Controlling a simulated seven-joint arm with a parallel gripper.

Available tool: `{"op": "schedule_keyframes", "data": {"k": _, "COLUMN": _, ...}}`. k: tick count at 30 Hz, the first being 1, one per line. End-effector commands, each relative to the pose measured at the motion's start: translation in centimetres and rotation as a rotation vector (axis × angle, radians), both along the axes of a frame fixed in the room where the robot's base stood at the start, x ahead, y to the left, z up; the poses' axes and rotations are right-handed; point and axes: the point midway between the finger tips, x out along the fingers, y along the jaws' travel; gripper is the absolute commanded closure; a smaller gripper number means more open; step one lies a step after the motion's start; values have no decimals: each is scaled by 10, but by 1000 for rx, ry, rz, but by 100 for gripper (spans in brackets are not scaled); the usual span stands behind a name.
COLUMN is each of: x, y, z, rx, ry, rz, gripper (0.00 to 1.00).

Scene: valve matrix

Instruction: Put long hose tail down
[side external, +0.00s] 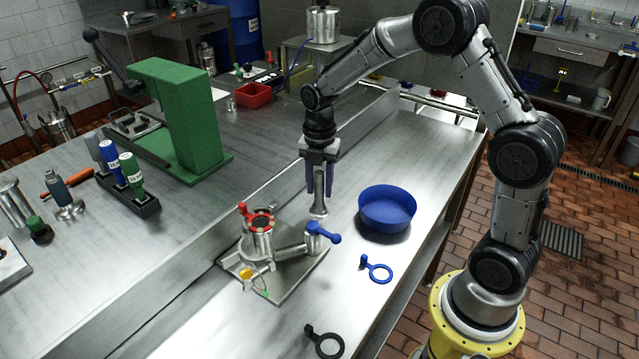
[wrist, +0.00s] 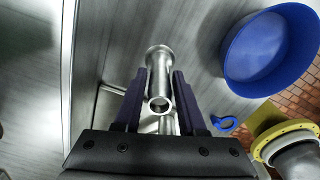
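The long hose tail (side external: 319,204) is a shiny steel tube with a wider flanged end. My gripper (side external: 319,188), with dark purple fingers, is shut on it. In the side view the tail hangs roughly upright below the fingers, flanged end lowest, above and apart from the bench. In the wrist view the hose tail (wrist: 159,82) lies between the two fingers of my gripper (wrist: 164,82), with an open round end facing the camera.
A steel valve assembly (side external: 288,252) with a red handwheel (side external: 258,220) and a blue handle (side external: 323,232) stands just below my gripper. A blue bowl (side external: 387,208), a blue ring clamp (side external: 379,272) and a black ring clamp (side external: 325,344) lie to the right and front. Bare bench surrounds them.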

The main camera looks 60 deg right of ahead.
Motion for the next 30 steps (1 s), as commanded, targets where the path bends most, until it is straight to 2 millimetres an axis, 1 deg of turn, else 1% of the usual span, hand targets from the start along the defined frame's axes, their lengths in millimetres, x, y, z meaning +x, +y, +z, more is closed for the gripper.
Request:
{"op": "schedule_keyframes", "data": {"k": 1, "x": 0, "y": 0, "z": 0, "rx": 0, "ry": 0, "rz": 0, "gripper": 49}}
{"op": "schedule_keyframes", "data": {"k": 2, "x": 0, "y": 0, "z": 0, "rx": 0, "ry": 0, "rz": 0, "gripper": 44}}
{"op": "schedule_keyframes", "data": {"k": 3, "x": 0, "y": 0, "z": 0, "rx": 0, "ry": 0, "rz": 0, "gripper": 41}}
{"op": "schedule_keyframes", "data": {"k": 11, "x": 0, "y": 0, "z": 1, "rx": 0, "ry": -1, "rz": 0, "gripper": 41}}
{"op": "schedule_keyframes", "data": {"k": 14, "x": 0, "y": 0, "z": 6, "rx": 0, "ry": -2, "rz": 0, "gripper": 41}}
{"op": "schedule_keyframes", "data": {"k": 17, "x": 1, "y": 0, "z": 18, "rx": -1, "ry": -4, "rz": 0, "gripper": 41}}
{"op": "schedule_keyframes", "data": {"k": 20, "x": 1, "y": 0, "z": 37, "rx": -1, "ry": -7, "rz": 0, "gripper": 41}}
{"op": "schedule_keyframes", "data": {"k": 24, "x": 1, "y": 0, "z": 67, "rx": -1, "ry": -6, "rz": 0, "gripper": 41}}
{"op": "schedule_keyframes", "data": {"k": 30, "x": 1, "y": 0, "z": 103, "rx": -1, "ry": -4, "rz": 0, "gripper": 41}}
